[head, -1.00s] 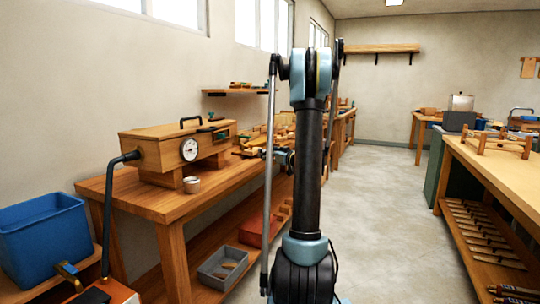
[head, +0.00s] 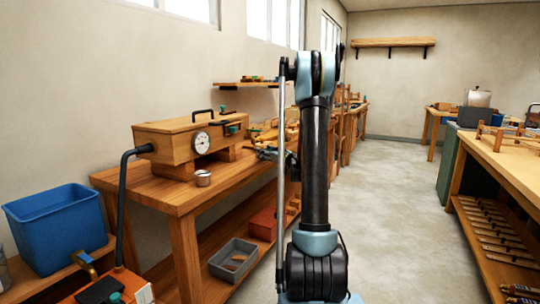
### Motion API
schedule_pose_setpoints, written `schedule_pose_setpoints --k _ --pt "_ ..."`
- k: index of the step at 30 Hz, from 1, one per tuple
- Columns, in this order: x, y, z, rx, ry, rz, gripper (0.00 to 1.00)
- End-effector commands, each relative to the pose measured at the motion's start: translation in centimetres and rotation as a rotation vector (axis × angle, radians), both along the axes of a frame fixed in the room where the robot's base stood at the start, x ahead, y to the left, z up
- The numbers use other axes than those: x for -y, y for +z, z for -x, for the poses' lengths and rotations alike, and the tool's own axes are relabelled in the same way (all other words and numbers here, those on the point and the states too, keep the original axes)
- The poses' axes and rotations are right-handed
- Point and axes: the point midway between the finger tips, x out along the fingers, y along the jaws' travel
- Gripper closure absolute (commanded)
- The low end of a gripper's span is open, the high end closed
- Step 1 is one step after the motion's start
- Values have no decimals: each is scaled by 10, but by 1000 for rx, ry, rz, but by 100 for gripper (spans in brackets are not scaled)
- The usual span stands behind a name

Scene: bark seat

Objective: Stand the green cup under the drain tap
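I cannot make out a green cup for certain. My gripper (head: 264,153) shows small and dark just left of my upright arm, over the far part of the bench. Its fingers are too small to read, and my arm hides part of it.
The bench (head: 150,194) carries several wooden parts behind the box. A blue tub (head: 58,228) and an orange unit with a black hose (head: 122,205) stand at the left. A grey tray (head: 234,260) lies on the lower shelf. The floor (head: 390,190) to the right is clear.

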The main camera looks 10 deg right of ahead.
Motion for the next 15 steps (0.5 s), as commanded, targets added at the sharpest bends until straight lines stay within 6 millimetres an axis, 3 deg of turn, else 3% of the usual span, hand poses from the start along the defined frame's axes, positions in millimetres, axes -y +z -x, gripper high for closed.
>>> schedule_pose_setpoints --k 15 --pt "-34 -1 -24 0 1 0 72"
